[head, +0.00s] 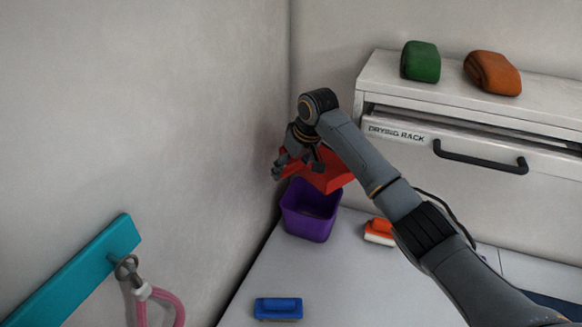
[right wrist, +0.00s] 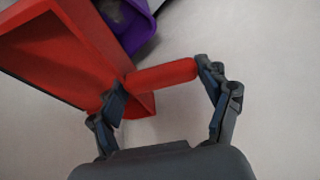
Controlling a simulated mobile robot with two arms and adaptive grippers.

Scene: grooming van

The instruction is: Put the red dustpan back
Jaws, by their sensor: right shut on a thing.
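The red dustpan (head: 330,174) is held up by my right gripper (head: 292,160), above and just behind the rim of a purple bin. In the right wrist view my right gripper (right wrist: 165,92) is shut on the dustpan's handle, and the open pan of the red dustpan (right wrist: 72,45) reaches to the upper left. My arm hides part of the dustpan in the head view. The purple bin (head: 310,222) stands on the counter in the corner; its rim also shows in the right wrist view (right wrist: 140,38). My left gripper is not in view.
An orange-and-white brush (head: 379,232) and a blue brush (head: 278,308) lie on the counter (head: 330,285). A drying rack cabinet (head: 470,150) with green (head: 421,62) and orange (head: 492,73) folded bundles on top stands right. A teal rail (head: 75,275) with a pink hose is on the left wall.

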